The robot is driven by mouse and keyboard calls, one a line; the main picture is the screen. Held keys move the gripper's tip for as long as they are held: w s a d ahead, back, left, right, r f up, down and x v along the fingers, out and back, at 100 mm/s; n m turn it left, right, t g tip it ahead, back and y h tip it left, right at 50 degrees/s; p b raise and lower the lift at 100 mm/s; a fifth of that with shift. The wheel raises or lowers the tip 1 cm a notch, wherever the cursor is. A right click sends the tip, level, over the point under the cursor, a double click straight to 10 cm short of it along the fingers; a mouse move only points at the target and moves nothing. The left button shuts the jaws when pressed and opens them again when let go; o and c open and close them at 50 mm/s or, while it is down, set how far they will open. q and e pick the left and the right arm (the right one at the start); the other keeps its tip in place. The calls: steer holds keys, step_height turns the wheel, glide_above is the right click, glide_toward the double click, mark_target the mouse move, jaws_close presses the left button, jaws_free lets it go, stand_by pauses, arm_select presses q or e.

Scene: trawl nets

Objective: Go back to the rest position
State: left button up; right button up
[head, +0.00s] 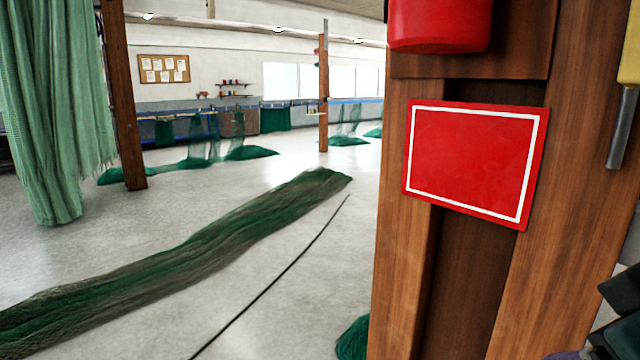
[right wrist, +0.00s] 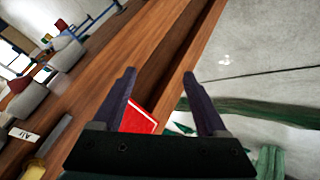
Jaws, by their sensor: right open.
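My right gripper (right wrist: 160,73) is open in the right wrist view, with nothing between its two dark fingers. Wooden boards fill the view beyond the fingers, and part of a red sign (right wrist: 140,118) shows between them. In the head view the same red sign (head: 475,163), with a white border, is on a wooden post (head: 395,270) close in front. Dark parts of my right arm show at the lower right edge. My left gripper is not in view.
A long green net (head: 190,258) lies on the floor, with a dark line (head: 285,272) beside it. A green net curtain (head: 45,120) hangs at the left by a wooden post (head: 122,95). A red container (head: 440,22) is above the sign. Grey floor is open between.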

steer(key=s+a+f+g+y, duration=0.2)
steer(key=s+f, duration=0.2)
steer(key=s, duration=0.4)
steer(key=s+a+f+g+y, duration=0.2)
steer(key=s+a+f, duration=0.15)
steer(key=s, duration=0.55)
step_height(320, 180, up, 16)
steer(key=p, duration=1.7)
steer(key=shift+d, duration=0.25)
steer(key=shift+f, duration=0.1)
